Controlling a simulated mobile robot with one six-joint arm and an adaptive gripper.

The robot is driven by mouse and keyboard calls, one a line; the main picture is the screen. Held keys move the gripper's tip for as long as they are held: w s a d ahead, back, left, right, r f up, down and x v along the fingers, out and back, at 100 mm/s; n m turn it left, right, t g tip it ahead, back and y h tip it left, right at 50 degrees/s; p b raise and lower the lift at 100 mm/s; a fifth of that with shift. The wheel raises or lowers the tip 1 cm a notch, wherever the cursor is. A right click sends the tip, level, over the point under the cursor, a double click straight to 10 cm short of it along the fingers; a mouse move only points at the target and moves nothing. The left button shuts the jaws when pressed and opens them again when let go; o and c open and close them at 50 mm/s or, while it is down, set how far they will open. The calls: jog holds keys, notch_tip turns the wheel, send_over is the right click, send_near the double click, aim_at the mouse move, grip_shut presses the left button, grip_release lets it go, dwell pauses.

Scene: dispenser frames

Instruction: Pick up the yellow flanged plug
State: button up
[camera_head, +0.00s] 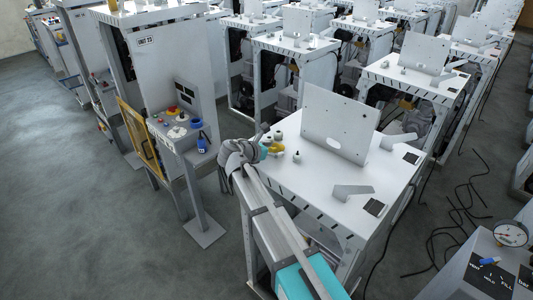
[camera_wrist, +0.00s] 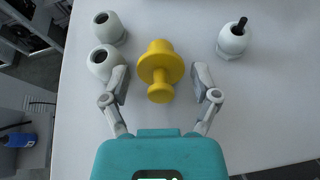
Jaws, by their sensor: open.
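The yellow flanged plug (camera_wrist: 160,66) stands out on the white tabletop, near the middle of the wrist view, with its flange and narrow end showing. My gripper (camera_wrist: 161,82) is open, with one finger on each side of the plug. The fingers look apart from it, and the gap between them holds only the plug. In the head view the plug (camera_head: 276,148) is a small yellow shape at the table's near left edge, partly hidden by my gripper (camera_head: 264,151).
Two white hollow fittings (camera_wrist: 109,27) stand left of the plug, the nearer one (camera_wrist: 103,63) close to my left finger. A white fitting with a black stem (camera_wrist: 233,39) stands to the right. An upright white plate (camera_head: 340,124) rises farther back on the table.

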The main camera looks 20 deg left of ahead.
jog(key=shift+w+d+f, duration=0.15)
jog(key=shift+w+d, duration=0.05)
jog(key=shift+w, duration=0.25)
jog(key=c, duration=0.9)
